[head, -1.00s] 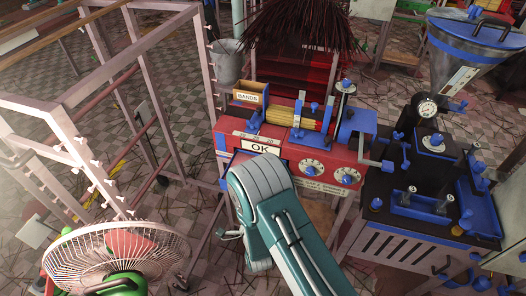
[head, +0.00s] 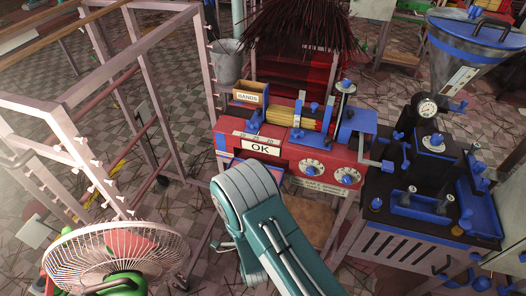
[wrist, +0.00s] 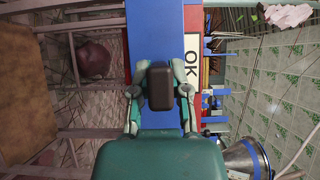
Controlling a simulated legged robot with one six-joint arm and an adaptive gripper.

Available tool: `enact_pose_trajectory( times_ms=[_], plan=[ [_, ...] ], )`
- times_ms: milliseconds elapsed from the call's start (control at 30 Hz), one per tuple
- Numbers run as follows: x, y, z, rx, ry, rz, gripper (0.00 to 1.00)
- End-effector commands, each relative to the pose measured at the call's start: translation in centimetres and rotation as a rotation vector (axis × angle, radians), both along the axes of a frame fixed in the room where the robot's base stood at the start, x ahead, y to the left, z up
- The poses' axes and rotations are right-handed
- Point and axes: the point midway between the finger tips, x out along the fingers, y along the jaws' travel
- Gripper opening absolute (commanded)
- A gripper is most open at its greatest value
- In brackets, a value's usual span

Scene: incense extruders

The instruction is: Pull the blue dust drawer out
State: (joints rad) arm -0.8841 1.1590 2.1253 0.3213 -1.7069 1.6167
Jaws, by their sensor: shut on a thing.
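The blue dust drawer (wrist: 156,35) is a long blue panel running up the middle of the wrist view, beside the OK sign. A dark, rounded handle (wrist: 160,88) stands out in front of it. My gripper (wrist: 160,100) is shut on this handle, with one finger on each side. In the head view my arm covers the handle and most of the drawer. The drawer belongs to the red machine (head: 285,158), below its OK sign (head: 261,147). How far the drawer stands out is hard to tell.
A fan (head: 118,258) stands at the front left, and a pale metal rack (head: 60,125) fills the left. A dark machine with blue parts (head: 410,215) stands close on the right. Tiled floor (head: 185,225) lies open between the rack and my arm.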

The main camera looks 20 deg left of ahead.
Motion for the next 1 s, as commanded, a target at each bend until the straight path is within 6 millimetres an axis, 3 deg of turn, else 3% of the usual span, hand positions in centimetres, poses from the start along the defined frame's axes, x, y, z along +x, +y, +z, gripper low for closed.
enact_pose_trajectory(
  times_ms=[1000],
  plan=[
    [-4.0,0.2,3.1,0.001,-0.002,0.0,0.0]
  ],
)
